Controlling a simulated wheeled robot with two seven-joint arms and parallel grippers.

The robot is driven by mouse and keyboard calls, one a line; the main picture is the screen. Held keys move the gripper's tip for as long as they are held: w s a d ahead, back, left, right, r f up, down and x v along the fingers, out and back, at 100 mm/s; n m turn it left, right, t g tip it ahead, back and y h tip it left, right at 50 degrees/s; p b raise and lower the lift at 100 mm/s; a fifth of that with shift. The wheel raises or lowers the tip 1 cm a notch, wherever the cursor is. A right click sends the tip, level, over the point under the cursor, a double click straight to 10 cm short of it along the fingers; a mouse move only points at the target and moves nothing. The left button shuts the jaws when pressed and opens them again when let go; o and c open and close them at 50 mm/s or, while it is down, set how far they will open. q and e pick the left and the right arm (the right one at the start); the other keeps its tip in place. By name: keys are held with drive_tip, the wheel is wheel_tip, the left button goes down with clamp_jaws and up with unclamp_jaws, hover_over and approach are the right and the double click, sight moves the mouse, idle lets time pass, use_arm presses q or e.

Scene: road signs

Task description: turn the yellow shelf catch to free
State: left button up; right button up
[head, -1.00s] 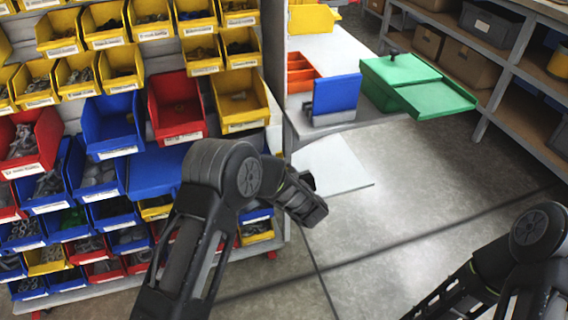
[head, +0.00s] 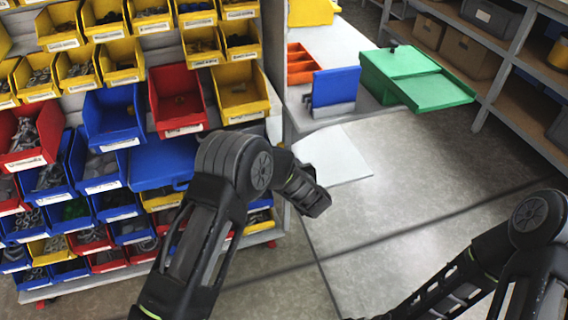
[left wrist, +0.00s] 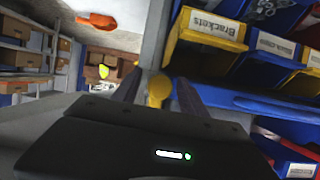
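The yellow shelf catch (left wrist: 158,90) shows in the left wrist view as a small yellow piece at the foot of a grey upright. My left gripper (left wrist: 158,97) has its two dark fingers apart, one on each side of the yellow piece, with gaps visible beside it. Whether the fingers touch it I cannot tell. The catch's lower part is hidden behind the gripper body. In the head view my left arm reaches in front of the bin rack; its fingers and the catch cannot be made out there. My right gripper is outside both views.
A rack of yellow, red and blue bins (head: 178,100) fills the left. A blue panel (head: 333,86) and a green box (head: 402,72) stand on a white bench to the right. Grey shelving (head: 500,70) lies beyond. The floor (head: 400,190) in front is clear.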

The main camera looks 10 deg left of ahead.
use_arm(q)
drive_tip(key=v, duration=0.7)
drive_tip(key=shift+s+d+p, duration=0.2)
drive_tip(key=shift+s+p, duration=0.1)
drive_tip(key=shift+p, duration=0.15)
drive_tip(key=shift+r, duration=0.1)
